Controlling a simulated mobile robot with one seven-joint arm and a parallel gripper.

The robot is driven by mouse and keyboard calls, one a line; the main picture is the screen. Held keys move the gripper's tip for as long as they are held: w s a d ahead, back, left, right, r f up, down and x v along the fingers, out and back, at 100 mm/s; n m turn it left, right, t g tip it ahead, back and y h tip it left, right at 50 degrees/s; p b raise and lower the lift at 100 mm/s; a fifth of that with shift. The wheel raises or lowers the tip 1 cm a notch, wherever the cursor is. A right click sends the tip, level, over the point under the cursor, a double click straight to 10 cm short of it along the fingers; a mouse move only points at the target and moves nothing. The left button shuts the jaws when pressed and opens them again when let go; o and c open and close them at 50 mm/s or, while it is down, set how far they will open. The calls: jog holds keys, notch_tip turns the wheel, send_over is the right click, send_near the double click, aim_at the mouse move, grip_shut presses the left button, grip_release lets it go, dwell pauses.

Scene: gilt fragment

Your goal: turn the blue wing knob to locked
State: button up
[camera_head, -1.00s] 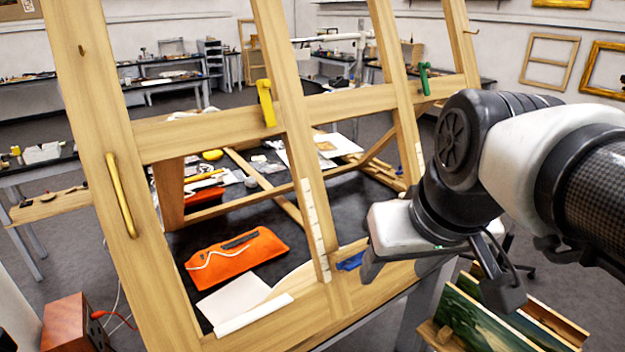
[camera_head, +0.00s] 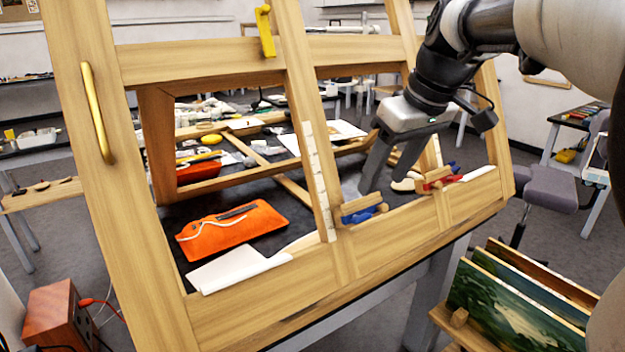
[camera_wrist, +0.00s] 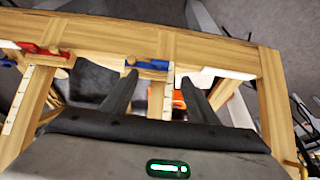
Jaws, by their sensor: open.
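The blue wing knob (camera_head: 364,213) sits at the lower rail of the wooden frame, beneath a small wooden block that partly hides it. The knob also shows in the wrist view (camera_wrist: 150,66), just beyond the fingertips and roughly between them. My gripper (camera_head: 388,178) is open and empty, its fingers angled down just above and right of the knob. In the wrist view my gripper (camera_wrist: 158,80) has its two fingers spread apart. I cannot tell whether a finger touches the knob or its block. The locked marking is not readable.
A red knob (camera_head: 434,183) sits farther right on the rail. A yellow knob (camera_head: 265,32) is on the upper rail, and a brass handle (camera_head: 97,112) on the left post. An orange pouch (camera_head: 232,229) lies behind the frame. Painted panels (camera_head: 520,303) stand at the lower right.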

aim_at(363, 216)
jog(key=b+x, duration=0.1)
jog(key=x, duration=0.9)
jog(key=c, duration=1.1)
